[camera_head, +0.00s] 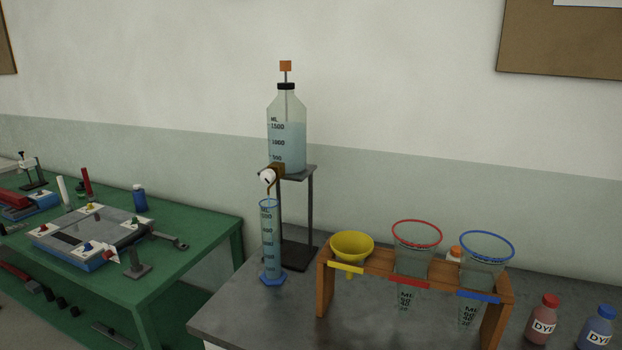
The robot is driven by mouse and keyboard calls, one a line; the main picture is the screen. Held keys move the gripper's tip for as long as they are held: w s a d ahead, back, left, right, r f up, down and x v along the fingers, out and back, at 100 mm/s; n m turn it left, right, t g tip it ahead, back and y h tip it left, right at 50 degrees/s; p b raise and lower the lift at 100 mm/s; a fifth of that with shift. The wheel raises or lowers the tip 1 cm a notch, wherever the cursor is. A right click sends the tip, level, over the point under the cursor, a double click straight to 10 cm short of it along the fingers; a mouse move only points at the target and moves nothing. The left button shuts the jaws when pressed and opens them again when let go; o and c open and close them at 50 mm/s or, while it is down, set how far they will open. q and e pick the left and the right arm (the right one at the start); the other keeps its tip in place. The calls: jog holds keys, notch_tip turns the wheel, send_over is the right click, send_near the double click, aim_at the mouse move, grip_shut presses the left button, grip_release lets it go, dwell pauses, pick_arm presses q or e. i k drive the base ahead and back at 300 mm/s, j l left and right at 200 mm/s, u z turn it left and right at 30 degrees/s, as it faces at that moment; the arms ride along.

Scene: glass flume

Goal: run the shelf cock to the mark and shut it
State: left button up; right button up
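A clear bottle (287,140) with an ML scale stands on the shelf of a dark metal stand (312,215). Pale blue liquid fills it to near its 1500 line. A brass cock (278,169) with a round white face (267,177) sits at the bottle's lower left. Its spout points down over the mouth of a tall measuring cylinder (268,228) with a blue foot (271,279). The cylinder looks bluish; its liquid level and any mark are too small to tell. Whether the cock is open or shut is unclear. Neither gripper is in view.
A wooden rack (325,289) on the grey bench (245,320) holds a yellow funnel (352,246), a red-rimmed cone (415,250) and a blue-rimmed cone (485,262). Red (543,318) and blue (598,326) dye bottles stand right. A green table (190,235) with apparatus is left.

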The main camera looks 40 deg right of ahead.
aim_at(267, 176)
jog(key=i+z, duration=0.15)
jog(key=z, duration=0.35)
jog(key=i+j+z, duration=0.1)
jog(key=z, duration=0.4)
jog(key=j+z, duration=0.2)
jog(key=z, duration=0.25)
jog(key=i+j+z, duration=0.1)
jog(key=j+z, duration=0.15)
jog(key=z, duration=0.25)
jog(key=j+z, duration=0.2)
jog(key=z, duration=0.3)
jog(key=i, duration=0.05)
